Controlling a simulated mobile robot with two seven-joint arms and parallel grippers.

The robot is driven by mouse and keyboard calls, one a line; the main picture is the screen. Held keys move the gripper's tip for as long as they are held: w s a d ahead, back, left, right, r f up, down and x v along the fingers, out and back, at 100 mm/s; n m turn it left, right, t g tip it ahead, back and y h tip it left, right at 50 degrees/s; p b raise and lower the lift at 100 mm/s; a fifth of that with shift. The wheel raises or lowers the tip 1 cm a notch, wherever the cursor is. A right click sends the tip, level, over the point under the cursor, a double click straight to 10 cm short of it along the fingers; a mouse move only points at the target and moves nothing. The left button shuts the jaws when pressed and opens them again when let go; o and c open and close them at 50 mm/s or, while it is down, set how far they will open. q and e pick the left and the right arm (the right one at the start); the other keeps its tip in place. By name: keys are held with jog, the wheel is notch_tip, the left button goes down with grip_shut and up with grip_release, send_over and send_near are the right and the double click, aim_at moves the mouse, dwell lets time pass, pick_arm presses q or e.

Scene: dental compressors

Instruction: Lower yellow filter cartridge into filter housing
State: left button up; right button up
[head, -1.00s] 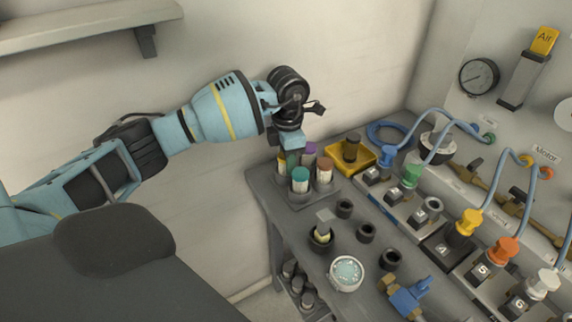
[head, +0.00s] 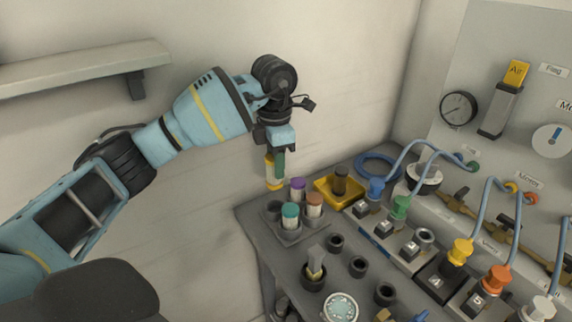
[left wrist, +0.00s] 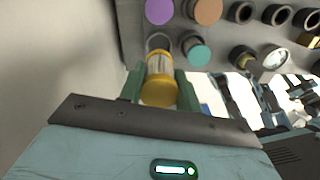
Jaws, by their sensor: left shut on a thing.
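My left gripper (head: 278,160) is shut on the yellow filter cartridge (head: 270,172). The cartridge hangs upright above the back-left of the grey bench, clear of the rack. In the left wrist view the cartridge (left wrist: 160,82) sits between the green fingers (left wrist: 160,88), with the rack's empty hole (left wrist: 158,42) just beyond it. The rack (head: 274,229) holds purple (head: 297,185), brown-orange (head: 314,200) and teal (head: 290,212) capped cartridges. Station 3 in the numbered row has an uncapped ring (head: 424,236); I cannot tell if this is the filter housing. My right gripper is not in view.
Black cups (head: 336,242) stand on the bench; one (head: 312,280) holds a brush. A yellow tray (head: 325,193) with a dark cylinder lies behind the rack. Blue hoses (head: 482,200) arch over the capped stations. A wall shelf (head: 80,72) is at upper left.

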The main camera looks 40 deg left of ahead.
pick_arm(q)
jog(key=s+d+m, duration=0.6)
jog(key=s+m, duration=0.2)
jog(key=m, duration=0.6)
jog(key=s+d+r+m, duration=0.1)
jog(key=s+d+m, duration=0.6)
jog(key=m, duration=0.8)
jog(key=shift+s+d+r, duration=0.2)
jog(key=shift+s+r, duration=0.1)
jog(key=shift+s, duration=0.9)
